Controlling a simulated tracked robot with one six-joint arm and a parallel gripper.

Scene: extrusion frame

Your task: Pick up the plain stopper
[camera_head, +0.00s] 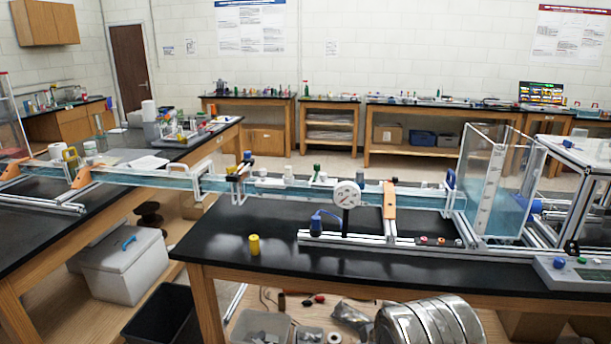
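A small yellow cylinder (254,245) stands upright on the black bench top, left of the aluminium rail, with open bench around it. Several small round pieces, one of them dark red (423,240), sit in a row on or beside the rail near its right part. Small white (289,174) and green-topped (316,170) pieces stand along the clear water channel. I cannot tell from this view which of these, if any, is the plain stopper. My gripper is not in view.
The black bench (350,282) is clear along its front left. The aluminium rail (400,246) carries a round dial gauge (346,195) and an orange upright (389,208). A clear water tank (495,190) stands at the right. A grey control box (574,274) sits at the front right.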

